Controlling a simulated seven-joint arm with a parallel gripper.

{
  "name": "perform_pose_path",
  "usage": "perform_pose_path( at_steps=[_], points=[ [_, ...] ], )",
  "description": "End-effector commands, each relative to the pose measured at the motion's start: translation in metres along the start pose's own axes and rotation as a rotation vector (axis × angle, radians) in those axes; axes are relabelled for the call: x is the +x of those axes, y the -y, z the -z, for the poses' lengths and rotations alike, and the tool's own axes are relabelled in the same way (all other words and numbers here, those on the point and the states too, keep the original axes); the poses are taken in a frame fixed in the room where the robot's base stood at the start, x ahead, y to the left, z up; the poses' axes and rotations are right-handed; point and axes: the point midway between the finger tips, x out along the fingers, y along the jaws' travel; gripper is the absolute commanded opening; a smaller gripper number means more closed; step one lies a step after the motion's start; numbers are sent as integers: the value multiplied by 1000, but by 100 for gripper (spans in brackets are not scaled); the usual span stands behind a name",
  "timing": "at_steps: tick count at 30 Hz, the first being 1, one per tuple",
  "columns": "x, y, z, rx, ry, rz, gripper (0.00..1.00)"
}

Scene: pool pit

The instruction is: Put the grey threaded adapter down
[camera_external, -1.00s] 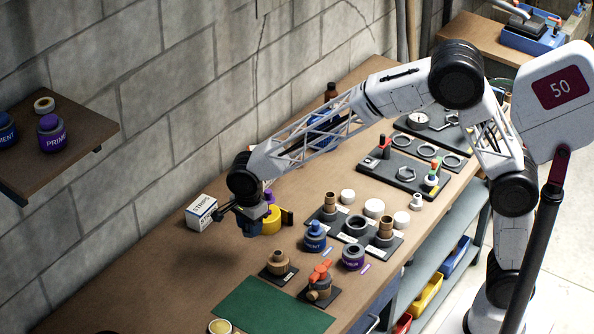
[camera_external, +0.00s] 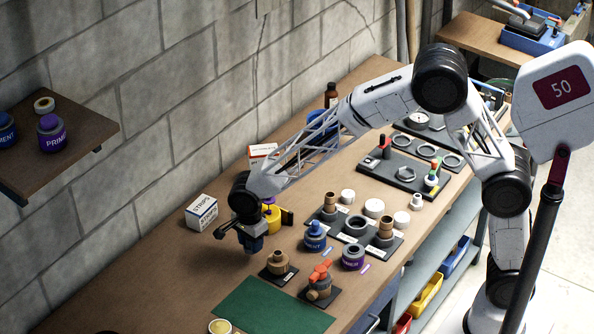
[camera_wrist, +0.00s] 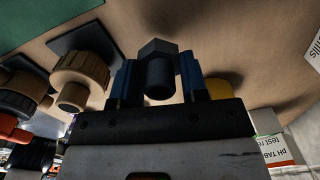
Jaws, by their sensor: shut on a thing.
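The grey threaded adapter (camera_wrist: 159,72) is in the wrist view, dark, with a hexagonal end and a round end. It sits between the two blue fingers of my gripper (camera_wrist: 158,80), which is shut on it. In the external view my gripper (camera_external: 252,243) points down, low over the wooden bench (camera_external: 190,275), left of the tan fitting on a dark plate (camera_external: 278,263). The adapter is mostly hidden by the fingers there. I cannot tell whether it touches the bench.
A green mat (camera_external: 270,308) lies in front. A white strips box (camera_external: 201,211) stands left of my gripper and a yellow roll (camera_external: 272,219) is behind it. A blue-labelled jar (camera_external: 315,237) and an orange-handled valve (camera_external: 319,282) are to the right. Bare bench lies to the left and front.

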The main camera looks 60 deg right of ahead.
Motion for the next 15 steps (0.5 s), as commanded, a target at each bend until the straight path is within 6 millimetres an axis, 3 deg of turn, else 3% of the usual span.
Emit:
perform_pose_path(
  at_steps=[9,15],
  points=[
    [31,0,0,0,0,0,17],
    [33,0,0,0,0,0,17]
  ],
)
